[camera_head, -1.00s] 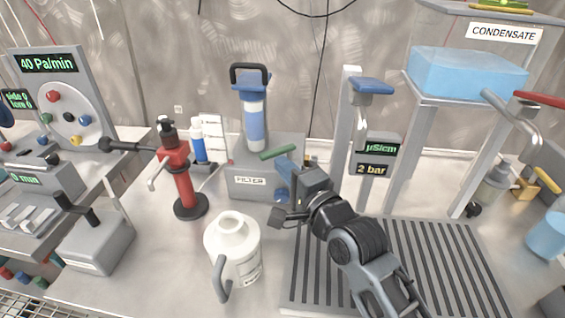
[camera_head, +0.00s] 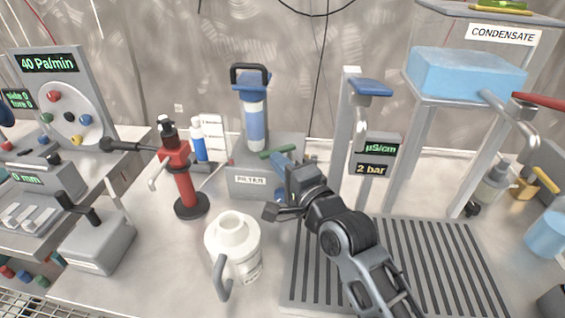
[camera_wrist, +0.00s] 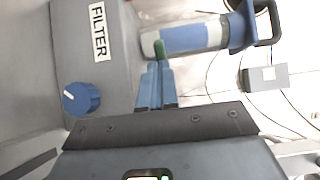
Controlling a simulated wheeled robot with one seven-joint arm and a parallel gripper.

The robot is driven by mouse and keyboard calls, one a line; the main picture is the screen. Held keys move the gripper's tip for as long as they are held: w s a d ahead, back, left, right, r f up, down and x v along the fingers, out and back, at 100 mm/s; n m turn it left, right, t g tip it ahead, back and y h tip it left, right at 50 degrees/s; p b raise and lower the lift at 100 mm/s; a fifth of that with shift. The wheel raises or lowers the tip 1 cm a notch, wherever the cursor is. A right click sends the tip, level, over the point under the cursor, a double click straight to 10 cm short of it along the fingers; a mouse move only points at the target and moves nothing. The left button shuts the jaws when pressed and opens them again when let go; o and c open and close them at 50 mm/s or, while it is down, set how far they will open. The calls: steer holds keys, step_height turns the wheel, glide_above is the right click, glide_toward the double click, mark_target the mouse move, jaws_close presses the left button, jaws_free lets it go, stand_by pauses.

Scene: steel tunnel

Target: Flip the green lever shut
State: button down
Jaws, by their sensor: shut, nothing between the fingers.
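The green lever (camera_head: 274,154) sticks out at the upper right of the grey filter housing (camera_head: 245,183), which is labelled FILTER. In the wrist view the lever (camera_wrist: 160,49) shows as a short green end just past my fingertips. My gripper (camera_head: 282,162) is shut and empty, its blue fingers pressed together. In the wrist view the fingertips (camera_wrist: 158,66) are right at the lever; I cannot tell whether they touch it. The lever's pivot is hidden behind my fingers and wrist.
A blue and clear filter cartridge (camera_head: 253,117) stands on the housing. A blue knob (camera_wrist: 81,98) is on its front. A white jug (camera_head: 232,245) stands in front, a red hand pump (camera_head: 184,183) to the left. A slotted drain plate (camera_head: 440,262) lies at right.

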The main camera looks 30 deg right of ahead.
mark_target(267, 154)
steer(key=shift+w, duration=0.15)
steer(key=shift+w+a+p, duration=0.35)
steer(key=shift+w+p, duration=0.3)
steer(key=shift+p, duration=0.15)
steer(key=shift+w+a+p, duration=0.35)
steer(key=shift+w+p, duration=0.3)
steer(key=shift+p, duration=0.1)
steer(key=shift+w, duration=0.2)
steer(key=shift+s, duration=0.1)
